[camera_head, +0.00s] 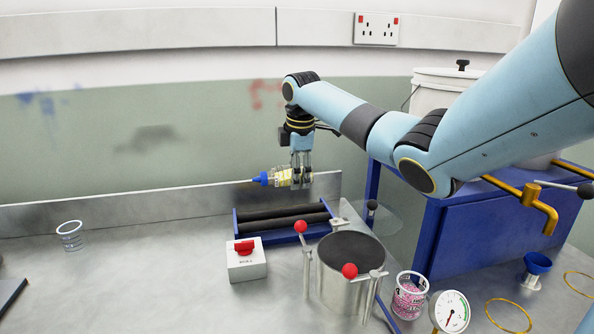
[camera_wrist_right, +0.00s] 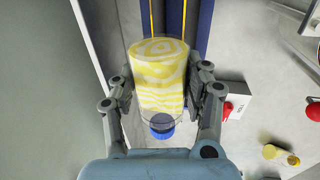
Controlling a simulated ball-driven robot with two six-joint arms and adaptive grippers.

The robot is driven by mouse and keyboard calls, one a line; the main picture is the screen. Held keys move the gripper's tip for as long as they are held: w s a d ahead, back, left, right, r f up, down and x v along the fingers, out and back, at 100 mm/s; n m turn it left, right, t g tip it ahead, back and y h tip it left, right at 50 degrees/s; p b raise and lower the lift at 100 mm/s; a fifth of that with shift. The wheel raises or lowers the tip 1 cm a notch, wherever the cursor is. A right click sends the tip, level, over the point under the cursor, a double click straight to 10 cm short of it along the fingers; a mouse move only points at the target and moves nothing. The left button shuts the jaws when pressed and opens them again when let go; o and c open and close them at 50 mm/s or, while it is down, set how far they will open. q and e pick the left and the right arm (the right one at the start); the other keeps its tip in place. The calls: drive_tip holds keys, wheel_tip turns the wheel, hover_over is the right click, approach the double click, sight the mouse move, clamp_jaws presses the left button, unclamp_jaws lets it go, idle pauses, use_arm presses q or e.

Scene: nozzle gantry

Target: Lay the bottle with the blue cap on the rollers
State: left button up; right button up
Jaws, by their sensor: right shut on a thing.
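The bottle with the blue cap (camera_head: 282,178) is clear with yellow, wavy-patterned contents. It lies roughly level in the air, its blue cap (camera_head: 262,180) pointing left in the head view. My right gripper (camera_head: 301,175) is shut around the bottle's body from above. In the right wrist view the bottle (camera_wrist_right: 158,75) sits between both fingers, its blue cap (camera_wrist_right: 161,131) toward the palm side of the picture. The rollers (camera_head: 285,220) are dark, in a blue frame, on the bench below the bottle, and are empty. My left gripper is in neither view.
A white box with a red switch (camera_head: 246,262) stands in front of the rollers. A metal pot (camera_head: 345,290) with red-knobbed handles, a jar of pink beads (camera_head: 409,297) and a gauge (camera_head: 450,312) stand to the right. A clear glass (camera_head: 70,236) stands left; the bench between is free.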

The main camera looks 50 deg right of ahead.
drive_tip(key=shift+w+d+f, duration=0.1)
drive_tip(key=shift+f, duration=0.3)
drive_tip(key=shift+f+b, duration=0.5)
drive_tip(key=shift+b, duration=0.45)
wheel_tip(320, 180, down, 3)
drive_tip(key=b, duration=0.3)
drive_tip(key=shift+f+b, duration=0.2)
drive_tip(key=shift+b, duration=0.1)
drive_tip(key=shift+f, duration=0.35)
drive_tip(key=shift+f+b, duration=0.4)
drive_tip(key=shift+f, duration=0.45)
drive_tip(key=o, duration=1.4)
